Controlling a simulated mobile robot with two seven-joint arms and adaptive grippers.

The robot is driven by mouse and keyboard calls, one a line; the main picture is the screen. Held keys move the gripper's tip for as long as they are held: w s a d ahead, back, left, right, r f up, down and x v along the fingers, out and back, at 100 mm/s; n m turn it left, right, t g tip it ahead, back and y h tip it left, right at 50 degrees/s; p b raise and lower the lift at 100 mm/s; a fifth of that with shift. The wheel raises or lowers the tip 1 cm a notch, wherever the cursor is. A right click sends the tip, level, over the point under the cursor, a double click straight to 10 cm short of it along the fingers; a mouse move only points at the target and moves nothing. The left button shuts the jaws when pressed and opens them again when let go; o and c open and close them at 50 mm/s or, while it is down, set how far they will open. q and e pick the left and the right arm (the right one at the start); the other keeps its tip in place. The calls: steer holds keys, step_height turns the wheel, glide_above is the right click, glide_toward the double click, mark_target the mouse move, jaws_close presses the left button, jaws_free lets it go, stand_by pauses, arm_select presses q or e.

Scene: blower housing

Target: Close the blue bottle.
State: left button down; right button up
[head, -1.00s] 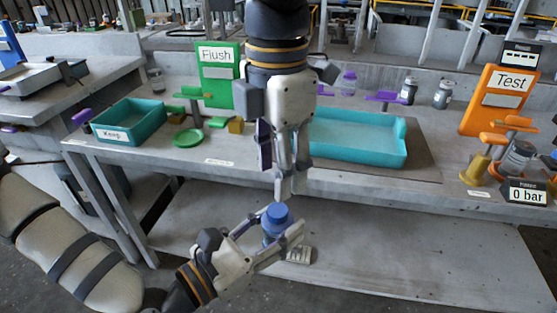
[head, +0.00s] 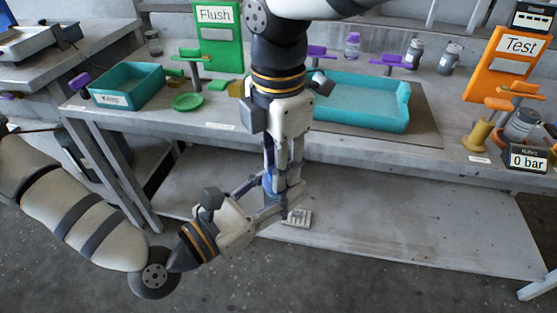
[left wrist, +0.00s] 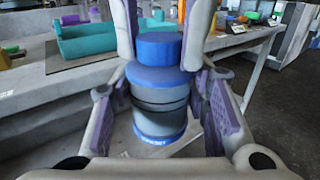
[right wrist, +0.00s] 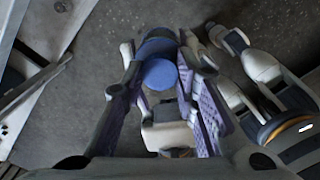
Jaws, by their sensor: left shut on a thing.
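The blue bottle (left wrist: 160,108) stands upright between the pads of my left gripper (left wrist: 160,95), which is shut on its grey body. A round blue cap (left wrist: 159,47) sits on top, above a wider blue collar. In the head view the bottle (head: 268,186) is mostly hidden behind my grippers, in front of the bench. My right gripper (head: 283,183) points down from above. Its fingers stand apart on either side of the cap, which also shows between them in the right wrist view (right wrist: 160,74). It is open; whether a finger touches the cap is unclear.
The bench behind holds a small teal bin (head: 130,88), a green plate (head: 188,102), a green Flush panel (head: 218,45) and a large teal tray (head: 355,125). An orange Test panel (head: 502,65) stands right. A small light grey object (head: 297,217) lies on the lower shelf.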

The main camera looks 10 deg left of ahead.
jaws_close()
steer(key=o, duration=1)
jaws_free()
steer(key=shift+r, duration=2.3)
steer(key=shift+o, duration=0.2)
steer(key=o, duration=0.5)
